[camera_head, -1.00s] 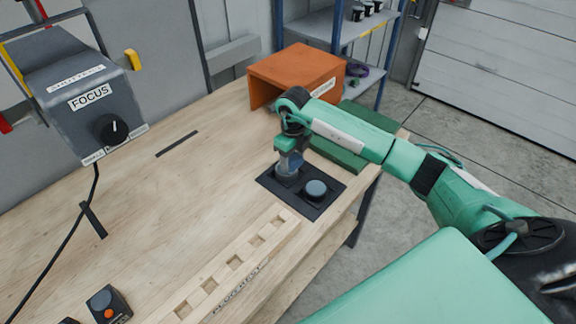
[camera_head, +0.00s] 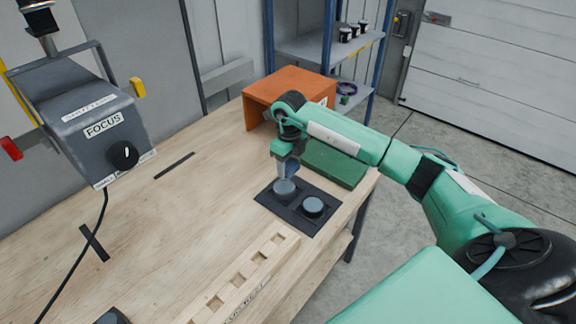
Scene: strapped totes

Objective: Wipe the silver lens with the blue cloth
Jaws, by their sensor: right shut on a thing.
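My right gripper (camera_head: 287,174) points down over the left of two round grey discs and is shut on a small dark blue thing (camera_head: 293,168), which looks like the blue cloth. The left disc (camera_head: 284,189) and the right disc (camera_head: 313,207) sit side by side in a black tray (camera_head: 299,222) on the wooden bench. Both look grey-blue from here, so I cannot tell by colour which is the silver lens. The cloth is mostly hidden by the gripper, and I cannot tell whether it touches the left disc. My left gripper is out of view.
An orange open-fronted box (camera_head: 290,95) and a green mat (camera_head: 333,163) lie behind the tray. A wooden rack with square slots (camera_head: 240,285) is in front. A grey FOCUS box with a black knob (camera_head: 124,155) stands at left.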

